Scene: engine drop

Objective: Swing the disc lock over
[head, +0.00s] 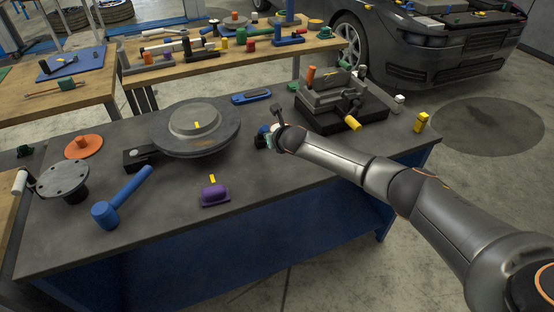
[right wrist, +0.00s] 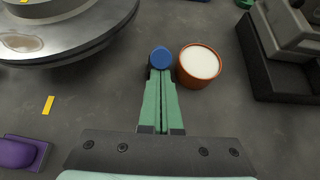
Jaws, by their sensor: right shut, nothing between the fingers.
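A large grey disc (head: 222,142) with a raised hub lies on the workbench, and its edge shows in the right wrist view (right wrist: 95,32). A yellow mark is on the hub. A black block (head: 137,160) sits at the disc's left edge. A purple piece (head: 215,194) lies in front of the disc, with a yellow strip behind it; it also shows in the right wrist view (right wrist: 18,152). I cannot tell which part is the disc lock. My right gripper (right wrist: 161,75) is shut and empty, right of the disc. My left gripper is out of view.
A blue round piece (right wrist: 160,57) is at my right fingertips, beside an orange cup with a white top (right wrist: 199,66). A black-based fixture (head: 342,117) stands to the right. A blue mallet (head: 122,198) and round plate (head: 64,181) lie left.

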